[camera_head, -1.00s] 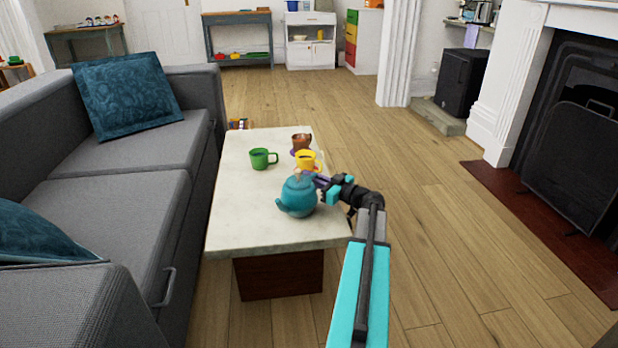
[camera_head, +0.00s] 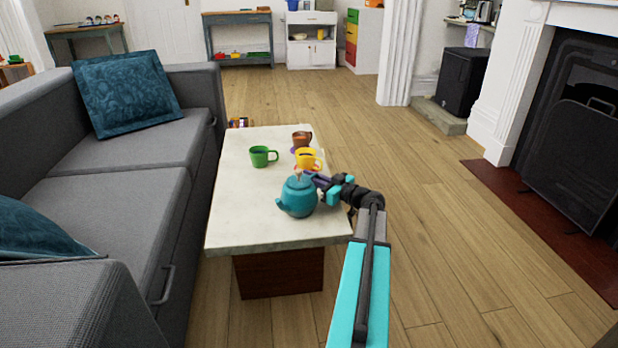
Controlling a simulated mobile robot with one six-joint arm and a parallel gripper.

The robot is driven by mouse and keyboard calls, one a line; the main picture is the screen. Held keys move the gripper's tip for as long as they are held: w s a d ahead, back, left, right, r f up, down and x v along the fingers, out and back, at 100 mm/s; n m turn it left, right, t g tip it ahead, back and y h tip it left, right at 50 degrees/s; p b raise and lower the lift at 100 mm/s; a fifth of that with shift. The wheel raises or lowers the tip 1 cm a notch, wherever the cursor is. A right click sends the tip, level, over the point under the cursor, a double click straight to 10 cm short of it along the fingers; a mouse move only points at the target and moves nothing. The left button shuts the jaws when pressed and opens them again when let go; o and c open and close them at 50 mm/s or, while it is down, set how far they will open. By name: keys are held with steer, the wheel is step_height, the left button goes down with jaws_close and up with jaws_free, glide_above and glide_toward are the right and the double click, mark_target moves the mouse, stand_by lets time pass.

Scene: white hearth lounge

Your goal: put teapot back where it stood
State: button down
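The teal teapot (camera_head: 298,199) is at the right side of the pale table (camera_head: 240,225), looking upright with its spout toward the left. My gripper (camera_head: 318,180) reaches in from the right and is shut at the teapot's far right side, where the handle is mostly hidden. I cannot tell whether the teapot's base touches the tabletop or hovers just above it.
A yellow cup (camera_head: 309,159) stands just behind the teapot, close to my gripper. A brown cup (camera_head: 301,139) and a green cup (camera_head: 261,157) are farther back. The table's front left is clear. A grey sofa (camera_head: 120,190) lines the left side.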

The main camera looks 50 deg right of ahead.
steer(key=c, duration=1.7)
jaws_free()
steer(key=shift+r, duration=0.1)
steer(key=shift+c, duration=0.2)
steer(key=shift+s, duration=0.1)
steer(key=shift+s+p, duration=0.4)
steer(key=shift+s, duration=0.5)
steer(key=s+p, duration=0.1)
steer(key=s, duration=0.3)
steer(key=s+p, duration=0.1)
steer(key=s, duration=0.3)
steer(key=s+d+p, duration=0.1)
steer(key=s, duration=0.2)
steer(key=shift+s, duration=0.4)
steer(key=shift+s, duration=0.1)
